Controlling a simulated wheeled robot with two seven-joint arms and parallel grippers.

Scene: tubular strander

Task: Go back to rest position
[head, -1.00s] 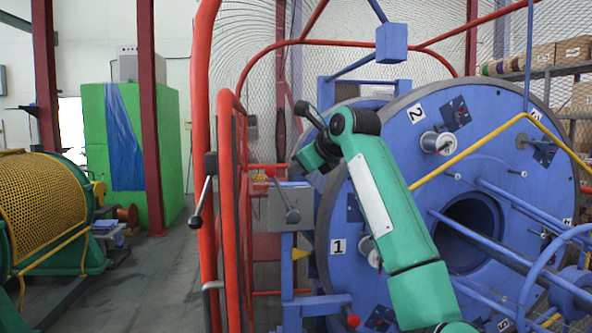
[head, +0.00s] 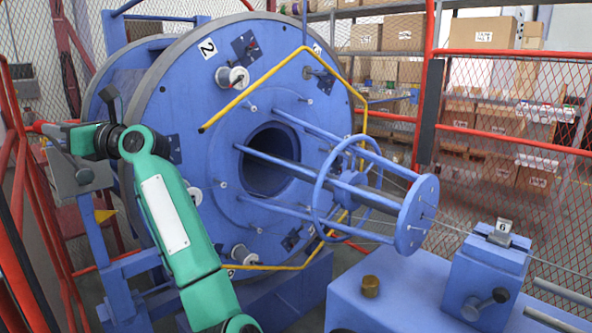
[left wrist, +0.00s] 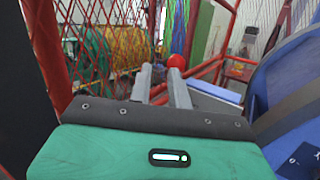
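My left arm rises from the bottom of the head view, and its gripper (head: 58,130) is at the left, above the grey control box (head: 66,180) and in front of the blue strander drum (head: 215,110). In the left wrist view the two grey fingers (left wrist: 160,84) stand apart with a gap between them and nothing visibly held. A red knob (left wrist: 175,61) shows just past the right fingertip; I cannot tell whether it touches. My right gripper is in neither view.
A blue machine bed (head: 395,300) with a clamp block (head: 485,275) fills the lower right. Yellow tubing (head: 255,85) crosses the drum face. Red mesh fencing (head: 515,150) stands at the right, before shelves of boxes (head: 490,34). Red rails (head: 40,215) stand at the left.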

